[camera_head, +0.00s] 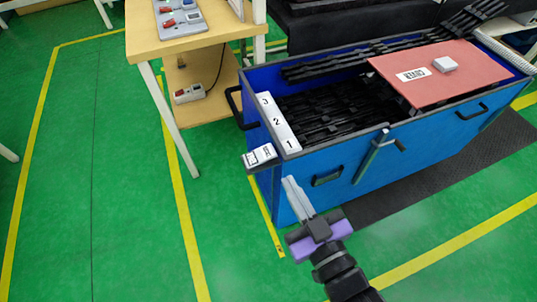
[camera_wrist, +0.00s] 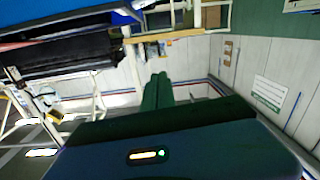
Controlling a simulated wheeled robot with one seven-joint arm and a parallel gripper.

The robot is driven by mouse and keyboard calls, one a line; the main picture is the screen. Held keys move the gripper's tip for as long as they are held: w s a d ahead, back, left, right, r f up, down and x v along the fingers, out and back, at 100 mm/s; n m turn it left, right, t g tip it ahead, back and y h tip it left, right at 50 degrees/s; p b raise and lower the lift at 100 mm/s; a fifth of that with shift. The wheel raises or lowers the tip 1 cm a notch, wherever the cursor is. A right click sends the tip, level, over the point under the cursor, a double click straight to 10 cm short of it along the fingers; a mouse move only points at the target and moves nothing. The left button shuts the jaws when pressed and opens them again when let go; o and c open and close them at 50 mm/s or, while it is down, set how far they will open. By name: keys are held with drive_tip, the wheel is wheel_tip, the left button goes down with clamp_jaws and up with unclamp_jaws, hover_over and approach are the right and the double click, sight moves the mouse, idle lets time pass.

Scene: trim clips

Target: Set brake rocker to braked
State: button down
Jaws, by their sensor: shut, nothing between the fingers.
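A small white block with dark markings, likely the brake rocker (camera_head: 261,155), sits on a dark bracket at the near left corner of the blue cart (camera_head: 340,176). Its setting is too small to read. My gripper (camera_head: 290,182) is shut and empty, in front of the cart's near left corner, with its pale fingers pointing up. The fingertips appear to the lower right of the block, apart from it in the picture. In the wrist view my shut fingers (camera_wrist: 158,90) show dark green in the middle; the block is not recognisable there.
A white strip marked 1, 2, 3 (camera_head: 277,122) runs along the cart's left end. Black parts (camera_head: 335,108) fill the cart, with a red cover (camera_head: 455,75) on its right. A wooden table (camera_head: 195,45) stands behind left. Green floor (camera_head: 130,200) at left is clear.

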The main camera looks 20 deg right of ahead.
drive_tip(key=w+f+g+h, duration=0.1)
drive_tip(key=w+f+g, duration=0.1)
drive_tip(key=w+f, duration=0.3)
drive_tip(key=shift+x, duration=0.8)
drive_tip(key=shift+w+r, duration=0.1)
drive_tip(key=shift+r, duration=0.05)
hover_over(260, 156)
drive_tip(key=f+v, duration=0.1)
drive_tip(key=v, duration=0.1)
drive_tip(key=shift+s+d+f, duration=0.25)
drive_tip(key=shift+d+f, duration=0.2)
drive_tip(key=shift+f, duration=0.3)
drive_tip(key=f, duration=0.3)
drive_tip(key=shift+w+d+f, duration=0.1)
drive_tip(key=shift+d+f, duration=0.05)
drive_tip(key=shift+d, duration=0.2)
drive_tip(key=shift+d+f, duration=0.1)
drive_tip(key=shift+f, duration=0.35)
